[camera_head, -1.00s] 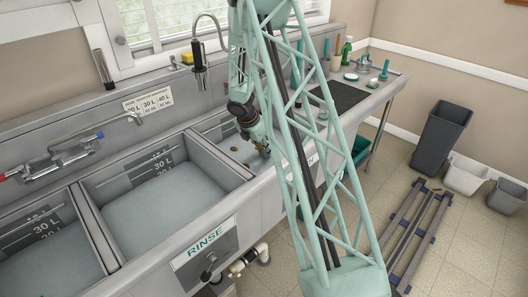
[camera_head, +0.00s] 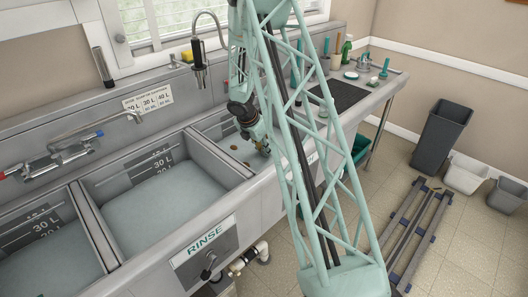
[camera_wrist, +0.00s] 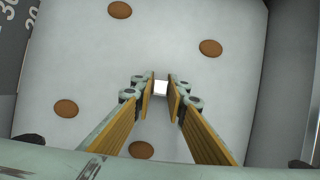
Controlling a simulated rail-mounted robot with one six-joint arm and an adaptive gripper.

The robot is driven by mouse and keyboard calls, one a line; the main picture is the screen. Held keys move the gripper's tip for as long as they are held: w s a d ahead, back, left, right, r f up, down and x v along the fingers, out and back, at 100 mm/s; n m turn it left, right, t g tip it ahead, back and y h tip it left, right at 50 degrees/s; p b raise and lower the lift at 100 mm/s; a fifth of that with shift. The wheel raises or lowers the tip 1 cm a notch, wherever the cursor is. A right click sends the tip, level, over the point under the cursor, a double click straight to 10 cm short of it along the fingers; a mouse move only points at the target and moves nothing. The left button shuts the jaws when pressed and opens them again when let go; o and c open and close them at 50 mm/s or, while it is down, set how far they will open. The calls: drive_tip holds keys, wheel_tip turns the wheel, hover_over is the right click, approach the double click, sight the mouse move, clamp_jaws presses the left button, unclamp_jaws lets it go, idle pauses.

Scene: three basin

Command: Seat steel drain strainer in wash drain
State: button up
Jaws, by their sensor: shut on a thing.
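My gripper (camera_wrist: 160,88) points down into the right-hand basin (camera_wrist: 225,110), with its two yellow-lined fingers close together. A small bright white piece (camera_wrist: 160,87) shows between the fingertips; it is likely part of the steel drain strainer, but most of it is hidden by the fingers. In the head view my gripper (camera_head: 262,148) is low inside the right-hand basin (camera_head: 222,128), mostly behind my arm. The wash drain cannot be made out in either view.
Several brown discs (camera_wrist: 210,48) lie spread on the basin floor around my gripper. The rinse basin (camera_head: 165,208) beside it holds water. A steel wall (camera_head: 218,155) divides the two. A dark mat (camera_head: 340,95) lies on the drainboard to the right.

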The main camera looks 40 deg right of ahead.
sight(264, 157)
drive_tip(key=shift+f+b, duration=1.35)
drive_tip(key=shift+f, duration=0.6)
idle(2.1)
drive_tip(key=o, duration=0.9)
drive_tip(key=shift+o, duration=0.2)
drive_tip(key=shift+r, duration=0.2)
drive_tip(key=v, duration=1.1)
drive_tip(key=shift+a+r, duration=0.2)
drive_tip(key=shift+r, duration=0.15)
